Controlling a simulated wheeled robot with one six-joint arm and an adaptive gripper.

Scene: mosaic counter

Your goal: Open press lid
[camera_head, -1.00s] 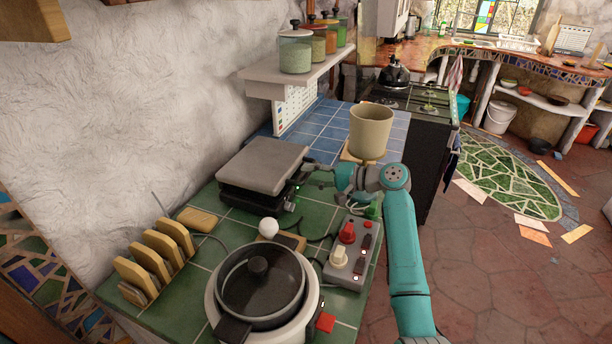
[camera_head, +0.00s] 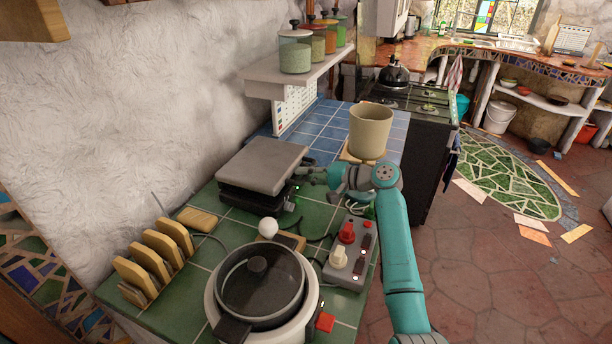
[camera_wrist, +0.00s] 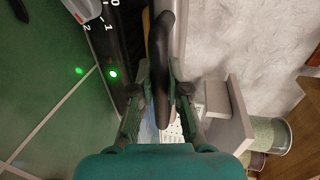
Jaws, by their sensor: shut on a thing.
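The press (camera_head: 252,196) stands on the green tiled counter, with its grey lid (camera_head: 262,164) lying flat over the dark base. My gripper (camera_head: 312,174) is at the press's right side. In the wrist view a curved black handle (camera_wrist: 163,60) runs between the fingers of my gripper (camera_wrist: 162,88), which are shut on it. The fingertips are small and partly hidden in the head view. A green light (camera_wrist: 113,74) glows on the press front beside a dial.
A pot with a glass lid (camera_head: 260,285), a control box (camera_head: 349,262) and a toast rack (camera_head: 155,255) stand nearer on the counter. A beige cup (camera_head: 370,132) stands behind my arm. A shelf with jars (camera_head: 296,54) hangs above.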

